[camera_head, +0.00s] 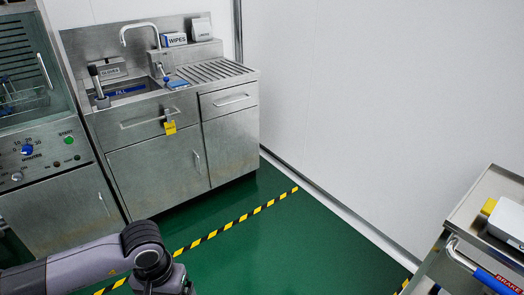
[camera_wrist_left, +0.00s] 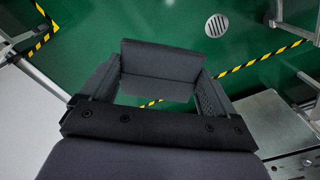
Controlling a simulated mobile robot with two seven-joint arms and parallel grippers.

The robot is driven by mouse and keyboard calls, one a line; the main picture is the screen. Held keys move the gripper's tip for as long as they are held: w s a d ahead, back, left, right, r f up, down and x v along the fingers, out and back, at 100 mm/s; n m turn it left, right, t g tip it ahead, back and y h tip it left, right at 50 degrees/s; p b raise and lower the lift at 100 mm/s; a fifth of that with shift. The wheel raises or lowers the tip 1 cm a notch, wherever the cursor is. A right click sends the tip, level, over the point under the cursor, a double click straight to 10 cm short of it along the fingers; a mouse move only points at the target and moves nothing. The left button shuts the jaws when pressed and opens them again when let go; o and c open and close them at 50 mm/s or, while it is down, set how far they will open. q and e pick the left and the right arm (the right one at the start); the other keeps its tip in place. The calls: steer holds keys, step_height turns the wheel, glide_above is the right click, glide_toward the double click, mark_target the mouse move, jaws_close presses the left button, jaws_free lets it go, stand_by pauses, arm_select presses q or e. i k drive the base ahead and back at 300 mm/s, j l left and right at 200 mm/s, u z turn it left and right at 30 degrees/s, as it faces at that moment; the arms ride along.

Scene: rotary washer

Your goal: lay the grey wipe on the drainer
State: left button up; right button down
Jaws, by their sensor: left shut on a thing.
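The drainer (camera_head: 216,70) is the ribbed metal board right of the sink in the head view, and its top looks bare. In the left wrist view my left gripper (camera_wrist_left: 160,78) is shut on a dark grey folded piece, the grey wipe (camera_wrist_left: 160,57), which spans between the two fingers. Green floor lies beneath it. In the head view only my left arm shows at the bottom, well short of the sink unit; its gripper and the wipe are out of frame. My right gripper is in neither view.
The sink (camera_head: 127,91) has a tap (camera_head: 139,27). A blue cloth (camera_head: 178,84) lies by the drainer's left end. A WIPES box (camera_head: 175,39) stands behind. A yellow tag (camera_head: 170,127) hangs in front. A trolley (camera_head: 466,213) stands at right. The floor between (camera_head: 270,245) is clear.

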mark_target(194, 75)
steer(key=i+j, duration=0.1)
steer(key=i, duration=2.95)
steer(key=i+u, duration=0.3)
steer(key=i, duration=0.15)
